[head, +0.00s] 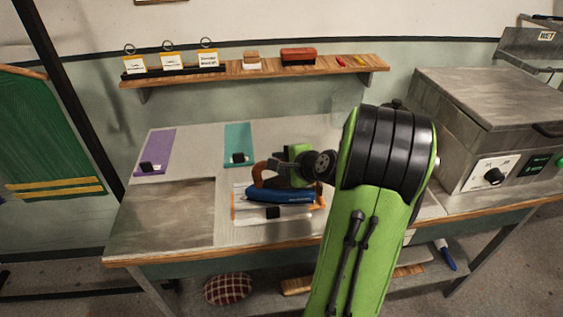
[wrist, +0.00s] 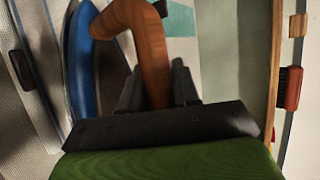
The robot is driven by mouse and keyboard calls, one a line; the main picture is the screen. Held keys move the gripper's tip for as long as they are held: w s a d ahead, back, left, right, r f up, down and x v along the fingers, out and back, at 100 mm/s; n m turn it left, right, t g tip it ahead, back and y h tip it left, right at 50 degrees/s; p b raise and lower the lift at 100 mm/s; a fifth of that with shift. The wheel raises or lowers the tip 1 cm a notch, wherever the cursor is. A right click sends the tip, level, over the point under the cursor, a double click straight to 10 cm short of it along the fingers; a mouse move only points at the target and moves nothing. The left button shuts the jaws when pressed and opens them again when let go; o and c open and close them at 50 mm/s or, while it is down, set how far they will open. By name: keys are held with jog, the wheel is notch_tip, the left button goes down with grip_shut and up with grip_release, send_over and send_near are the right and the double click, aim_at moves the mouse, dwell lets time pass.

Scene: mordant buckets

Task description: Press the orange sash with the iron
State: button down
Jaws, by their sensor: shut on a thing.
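The iron (head: 278,195) has a blue body and a curved brown wooden handle. My gripper (head: 272,172) is shut on that handle; the wrist view shows the handle (wrist: 150,50) between the dark fingers, with the blue body (wrist: 82,60) at left. The iron is over a pale cloth with a small black block (head: 273,212) on its near part. Orange edges of the orange sash (head: 233,207) show at the cloth's sides; most of the sash is hidden. I cannot tell whether the iron touches the cloth or hovers just above it.
A purple sash (head: 156,152) and a teal sash (head: 238,136) lie behind, each with a black block. A grey metal press (head: 487,100) stands at right. A wall shelf (head: 235,75) holds tags and brushes. The table's front left is bare.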

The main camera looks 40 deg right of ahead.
jog(key=shift+f+b, duration=0.5)
jog(key=shift+f, duration=0.1)
dwell(3.0)
notch_tip(320, 180, up, 5)
jog(key=p, duration=0.4)
jog(key=shift+r, duration=0.15)
